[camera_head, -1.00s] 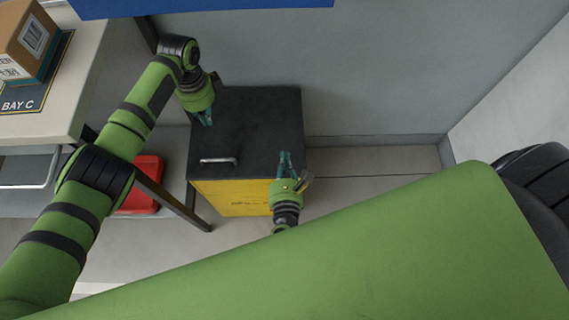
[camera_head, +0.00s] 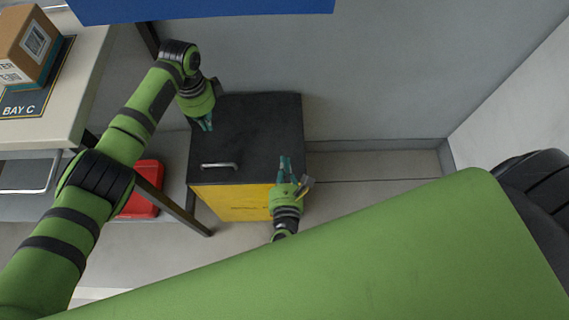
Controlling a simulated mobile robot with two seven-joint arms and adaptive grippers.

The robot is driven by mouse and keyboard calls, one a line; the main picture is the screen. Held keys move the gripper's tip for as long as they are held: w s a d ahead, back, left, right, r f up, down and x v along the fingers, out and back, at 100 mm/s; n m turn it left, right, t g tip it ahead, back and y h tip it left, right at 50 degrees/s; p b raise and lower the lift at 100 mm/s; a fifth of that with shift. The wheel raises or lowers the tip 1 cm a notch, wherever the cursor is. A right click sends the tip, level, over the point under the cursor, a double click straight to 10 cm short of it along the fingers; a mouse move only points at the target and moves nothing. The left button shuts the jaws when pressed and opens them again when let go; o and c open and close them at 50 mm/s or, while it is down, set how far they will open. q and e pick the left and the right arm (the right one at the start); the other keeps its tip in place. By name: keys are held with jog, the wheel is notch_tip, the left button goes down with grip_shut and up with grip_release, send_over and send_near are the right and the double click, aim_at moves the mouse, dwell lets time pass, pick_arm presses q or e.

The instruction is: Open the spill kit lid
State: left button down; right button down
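The spill kit is a yellow box (camera_head: 234,203) on the floor against the wall, with a flat dark grey lid (camera_head: 258,130) that lies shut. A light metal bar handle (camera_head: 219,166) sits near the lid's front left edge. My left gripper (camera_head: 206,126) is over the lid's left side, behind the handle, pointing toward the front; its fingers look close together, and their gap is not clear. My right gripper (camera_head: 285,160) is at the lid's front right corner, pointing away from me, with a narrow gap between its fingers. Neither gripper is on the handle.
A table (camera_head: 85,75) stands at the left with a cardboard box (camera_head: 28,45) and a "BAY C" mat on it. A red container (camera_head: 143,190) is under it. A blue panel (camera_head: 200,8) hangs at the top. The floor right of the kit is clear.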

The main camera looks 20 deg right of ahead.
dwell(0.4)
pick_arm(q)
jog(key=c, duration=1.1)
grip_release()
jog(key=shift+c, duration=0.2)
jog(key=shift+r, duration=0.1)
